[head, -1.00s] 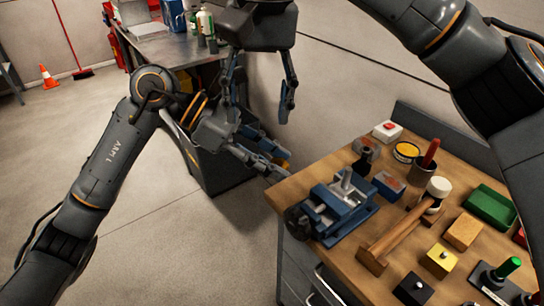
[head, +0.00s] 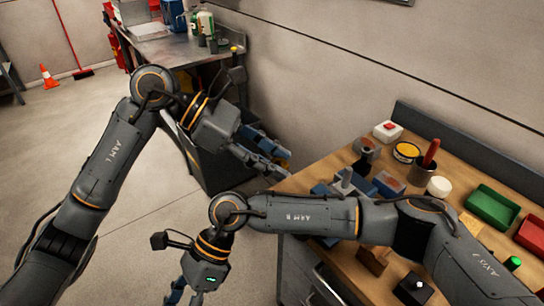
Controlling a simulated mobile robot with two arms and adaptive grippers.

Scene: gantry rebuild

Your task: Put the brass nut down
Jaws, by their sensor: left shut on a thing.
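My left gripper (head: 281,167) is at the left edge of the wooden workbench (head: 330,168), near the blue vise. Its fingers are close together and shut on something. The brass nut cannot be made out in this view; the fingers hide what they hold. My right gripper (head: 186,296) hangs low at the bottom of the view, left of the bench and over the floor. Its fingertips are cut off by the frame edge, so its opening cannot be judged.
A red-button box (head: 388,131), a yellow-topped tin (head: 406,151), a green tray (head: 492,205) and a red tray (head: 532,236) crowd the bench. A dark bin (head: 212,178) stands left of it.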

